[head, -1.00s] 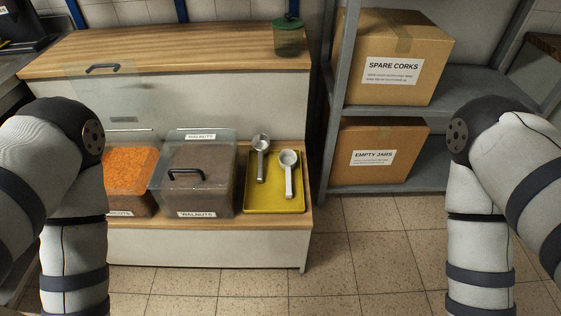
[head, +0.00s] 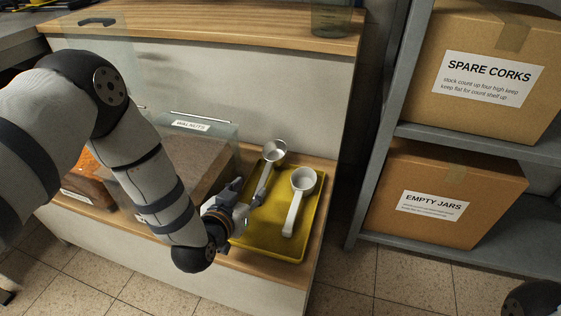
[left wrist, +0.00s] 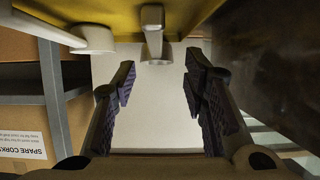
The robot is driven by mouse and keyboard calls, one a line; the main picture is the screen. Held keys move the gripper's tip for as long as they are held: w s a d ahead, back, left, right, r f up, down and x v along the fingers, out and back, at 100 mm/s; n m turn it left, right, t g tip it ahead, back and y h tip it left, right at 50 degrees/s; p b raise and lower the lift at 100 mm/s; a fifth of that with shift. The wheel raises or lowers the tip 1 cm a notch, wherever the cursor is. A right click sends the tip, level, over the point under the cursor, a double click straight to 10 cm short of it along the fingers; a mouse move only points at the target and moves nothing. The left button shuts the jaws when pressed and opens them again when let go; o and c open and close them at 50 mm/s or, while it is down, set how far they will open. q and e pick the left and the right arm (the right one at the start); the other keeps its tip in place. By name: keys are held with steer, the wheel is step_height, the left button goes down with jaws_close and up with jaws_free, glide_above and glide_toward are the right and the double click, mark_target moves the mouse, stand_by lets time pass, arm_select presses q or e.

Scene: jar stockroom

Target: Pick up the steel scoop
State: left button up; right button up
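The steel scoop (head: 274,153), shiny grey, lies on the yellow tray (head: 264,238), its cup toward the back and its handle toward the front. A second, whiter scoop (head: 303,181) lies to its right on the tray. My left gripper (head: 246,193) is at the lower end of the steel scoop's handle, partly hiding it. In the left wrist view my left gripper (left wrist: 160,88) is open, with the steel scoop's handle (left wrist: 152,22) ahead, in line with the gap between the fingers. The white scoop (left wrist: 92,38) shows to the left there. My right gripper is out of view.
The walnut bin (head: 218,140) stands close left of the tray, partly hidden by my left arm. A grey shelf (head: 470,147) with two cardboard boxes stands to the right. A wooden counter (head: 215,30) rises behind.

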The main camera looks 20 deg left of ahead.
mark_target(265, 175)
arm_select(q)
steer(key=b+x, duration=0.2)
steer(key=x, duration=0.3)
steer(key=shift+w+d, duration=0.1)
steer(key=shift+w, duration=0.05)
steer(key=x, duration=0.1)
steer(key=b+x, duration=0.1)
steer(key=x, duration=0.1)
steer(key=b+x, duration=0.1)
steer(key=x, duration=0.1)
steer(key=shift+w+d, duration=0.2)
steer(key=shift+d, duration=0.05)
steer(key=shift+w, duration=0.2)
steer(key=shift+r, duration=0.15)
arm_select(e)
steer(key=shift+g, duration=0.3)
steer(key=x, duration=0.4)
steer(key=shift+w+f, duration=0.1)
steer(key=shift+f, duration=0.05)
arm_select(q)
jaws_close()
